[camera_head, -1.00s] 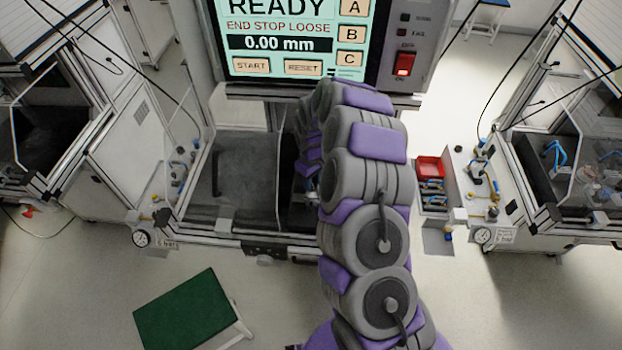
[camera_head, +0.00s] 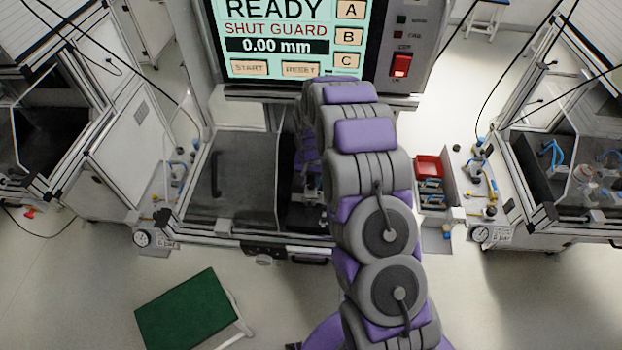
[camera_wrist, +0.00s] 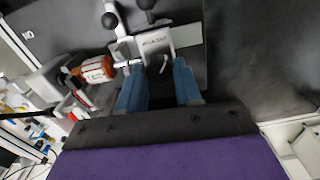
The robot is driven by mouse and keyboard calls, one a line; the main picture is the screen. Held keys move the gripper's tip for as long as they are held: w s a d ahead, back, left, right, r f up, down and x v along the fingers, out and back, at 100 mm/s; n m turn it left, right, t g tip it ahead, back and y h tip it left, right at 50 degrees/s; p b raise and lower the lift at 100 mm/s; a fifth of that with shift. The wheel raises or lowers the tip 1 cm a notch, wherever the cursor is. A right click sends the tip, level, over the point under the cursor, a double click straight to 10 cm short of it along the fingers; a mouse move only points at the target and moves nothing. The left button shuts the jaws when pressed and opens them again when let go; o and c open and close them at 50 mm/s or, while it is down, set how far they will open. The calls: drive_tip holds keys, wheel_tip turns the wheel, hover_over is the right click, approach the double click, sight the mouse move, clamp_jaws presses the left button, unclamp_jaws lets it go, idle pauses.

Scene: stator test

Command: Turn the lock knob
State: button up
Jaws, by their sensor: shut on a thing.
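In the wrist view, my gripper (camera_wrist: 160,70) has its two blue fingers around a dark knob (camera_wrist: 160,80) with a white curved mark. I take this to be the lock knob; its edges are partly hidden by the fingers. It sits at the near side of a grey block (camera_wrist: 155,41) with small lettering. In the head view, my arm covers the gripper and most of the fixture. The screen (camera_head: 283,38) reads READY, SHUT GUARD and 0.00 mm.
A copper-wound stator part (camera_wrist: 95,69) lies left of the block. The dark plate on the right (camera_wrist: 255,60) is clear. A red bin (camera_head: 429,166) and a green-topped stool (camera_head: 190,312) flank the station.

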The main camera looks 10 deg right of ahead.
sight(310, 182)
drive_tip(key=m, duration=0.3)
drive_tip(key=shift+s+m, duration=0.1)
drive_tip(key=shift+m, duration=0.9)
drive_tip(key=shift+a+m, duration=0.1)
drive_tip(key=shift+m, duration=0.2)
drive_tip(key=o, duration=1)
drive_tip(key=shift+o, duration=0.2)
drive_tip(key=shift+r, duration=0.1)
wheel_tip(310, 182, up, 17)
